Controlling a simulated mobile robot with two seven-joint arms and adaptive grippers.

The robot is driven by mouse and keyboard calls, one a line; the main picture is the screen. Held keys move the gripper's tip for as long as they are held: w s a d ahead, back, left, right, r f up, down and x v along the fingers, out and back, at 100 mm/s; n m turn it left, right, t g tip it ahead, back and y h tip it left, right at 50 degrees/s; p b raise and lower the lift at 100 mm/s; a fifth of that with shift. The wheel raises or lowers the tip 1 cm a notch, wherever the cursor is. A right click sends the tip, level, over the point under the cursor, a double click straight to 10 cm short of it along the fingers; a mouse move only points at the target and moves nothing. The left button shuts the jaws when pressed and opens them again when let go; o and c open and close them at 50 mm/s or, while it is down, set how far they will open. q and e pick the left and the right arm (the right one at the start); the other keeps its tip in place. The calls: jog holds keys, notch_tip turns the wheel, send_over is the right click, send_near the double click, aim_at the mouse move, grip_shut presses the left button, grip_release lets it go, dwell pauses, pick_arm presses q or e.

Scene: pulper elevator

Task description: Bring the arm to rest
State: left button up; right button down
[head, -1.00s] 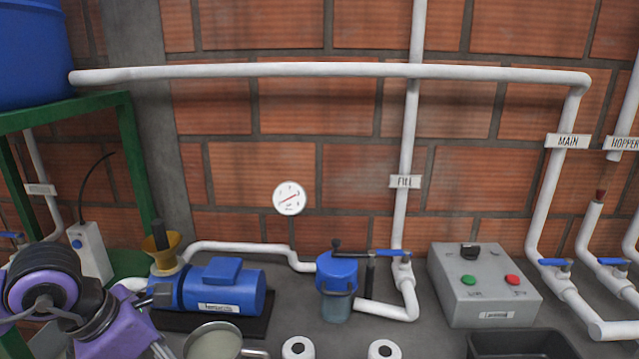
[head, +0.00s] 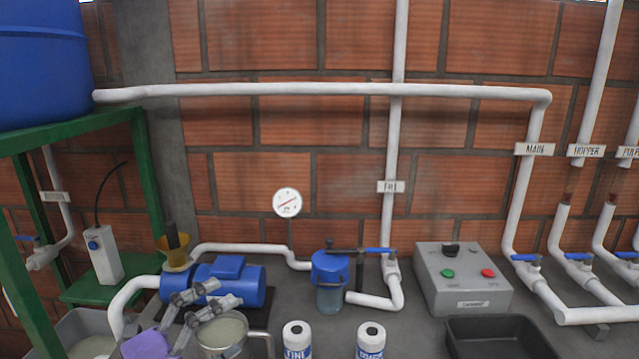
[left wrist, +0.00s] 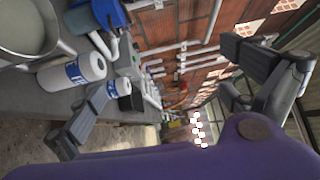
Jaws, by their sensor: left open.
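My left gripper (head: 222,293) is low in the head view, with its purple wrist (head: 148,343) at the bottom edge. Its grey fingers are apart and empty, in front of the blue pump (head: 225,283) and partly over the metal pot (head: 222,332). I cannot tell whether they touch the pot. In the left wrist view the open gripper (left wrist: 165,70) has bare space between its fingers, with a white bottle (left wrist: 72,75) beside the left finger. My right gripper is not in view.
Two white bottles (head: 297,340) (head: 370,341), a blue-lidded filter (head: 330,275), a control box (head: 462,280) and a dark tray (head: 497,338) stand on the counter. White pipes with blue valves (head: 378,250) run along the brick wall. A green stand (head: 145,170) holds a blue tank (head: 42,60).

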pick_arm(q)
jog(key=s+a+f+n+y+p, duration=0.1)
jog(key=s+a+f+n+y, duration=0.25)
jog(key=f+n, duration=0.3)
jog(key=s+a+f+n+y, duration=0.2)
jog(key=a+f+n+y, duration=0.15)
jog(key=f+n, duration=0.35)
jog(key=s+a+f+n+y+p, duration=0.1)
jog(key=s+a+f+n+y, duration=0.25)
jog(key=f, duration=0.55)
jog(key=s+d+f+n+g, duration=0.1)
jog(key=s+d+f+n, duration=0.1)
jog(key=s, duration=0.5)
jog(key=s+d+f+n+g+y+p, duration=0.1)
jog(key=s+d+f+n+g, duration=0.1)
jog(key=s+f+n, duration=0.2)
jog(key=s+d+f+n+g+y+p, duration=0.1)
jog(key=s+d+f+n, duration=0.1)
jog(key=s+f, duration=0.4)
jog(key=s+n, duration=0.1)
jog(key=s, duration=0.3)
jog(key=shift+d+n, duration=0.2)
jog(key=shift+n, duration=0.2)
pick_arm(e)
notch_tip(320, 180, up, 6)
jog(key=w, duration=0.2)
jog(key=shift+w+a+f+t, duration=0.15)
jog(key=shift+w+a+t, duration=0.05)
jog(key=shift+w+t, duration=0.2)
